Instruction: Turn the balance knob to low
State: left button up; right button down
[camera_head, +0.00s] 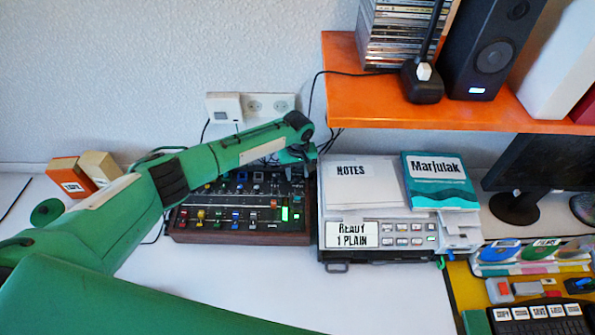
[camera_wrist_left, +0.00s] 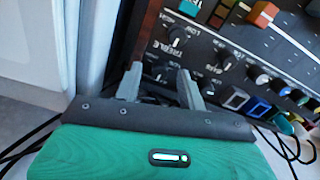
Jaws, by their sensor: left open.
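The mixer (camera_head: 240,238) is a dark panel with wooden edges, standing on the white table below the wall socket. Its panel (camera_wrist_left: 240,40) also shows in the left wrist view, with several black knobs, coloured sliders and buttons. The label TREBLE seems to stand by one black knob (camera_wrist_left: 172,40). Another black knob (camera_wrist_left: 160,73) shows between my fingertips. I cannot read which knob is the balance knob. My left gripper (camera_head: 299,156) is at the mixer's back right corner. Its open fingers (camera_wrist_left: 159,80) point at the panel; contact with a knob cannot be told.
A grey printer-like machine (camera_head: 400,252) with a Marjulak book (camera_head: 440,180) and a NOTES sheet (camera_head: 362,180) stands right beside the mixer. An orange shelf (camera_head: 450,117) overhangs at the back right. Loose cables run behind the mixer.

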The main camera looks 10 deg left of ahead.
pick_arm(q)
jog(key=shift+f, duration=0.35)
grip_shut()
